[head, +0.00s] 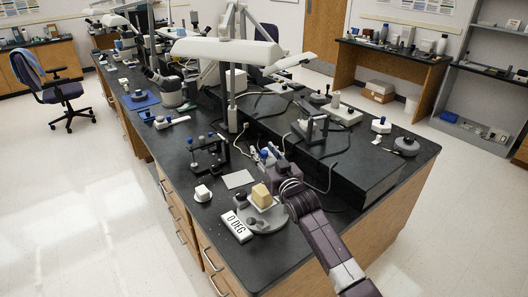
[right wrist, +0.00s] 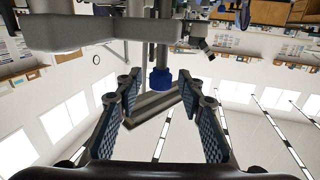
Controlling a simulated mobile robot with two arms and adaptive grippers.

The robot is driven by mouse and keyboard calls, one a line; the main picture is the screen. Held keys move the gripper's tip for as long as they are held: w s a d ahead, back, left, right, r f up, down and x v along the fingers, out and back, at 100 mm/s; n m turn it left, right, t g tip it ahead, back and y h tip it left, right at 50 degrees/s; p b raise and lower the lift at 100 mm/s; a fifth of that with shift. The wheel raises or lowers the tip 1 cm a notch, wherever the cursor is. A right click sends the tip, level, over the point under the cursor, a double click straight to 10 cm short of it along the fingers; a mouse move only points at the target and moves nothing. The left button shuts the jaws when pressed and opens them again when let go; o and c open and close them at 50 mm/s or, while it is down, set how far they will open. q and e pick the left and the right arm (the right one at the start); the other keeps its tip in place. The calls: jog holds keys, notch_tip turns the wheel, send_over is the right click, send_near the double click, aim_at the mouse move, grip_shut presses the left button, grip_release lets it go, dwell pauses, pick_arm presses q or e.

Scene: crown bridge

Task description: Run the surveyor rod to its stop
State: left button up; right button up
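In the right wrist view a grey vertical rod (right wrist: 163,40) ends in a blue knob (right wrist: 160,78); it looks like the surveyor rod. My right gripper (right wrist: 161,90) is open, with a patterned finger on either side of the knob and gaps showing. Contact cannot be told. In the head view the right gripper (head: 268,157) is over the bench behind a tan block (head: 262,196). The block sits on a round grey base (head: 275,221). The rod is hard to make out there, close to the fingers. My left gripper is in neither view.
A white "0 DEG" card (head: 236,226) and a small white block (head: 202,193) stand near the bench's front edge. A black frame with blue tops (head: 208,155) stands to the left. A raised black shelf (head: 350,165) lies right of the gripper. A white lamp (head: 228,49) hangs behind.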

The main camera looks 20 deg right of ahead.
aim_at(265, 161)
jog(key=shift+c, duration=0.7)
grip_shut()
jog(key=shift+f+b, duration=0.9)
jog(key=shift+f, duration=0.65)
jog(key=shift+r, duration=0.1)
jog(key=shift+o, duration=0.7)
grip_release()
jog(key=shift+r, duration=0.1)
jog(key=s+d, duration=0.1)
jog(key=s, duration=1.1)
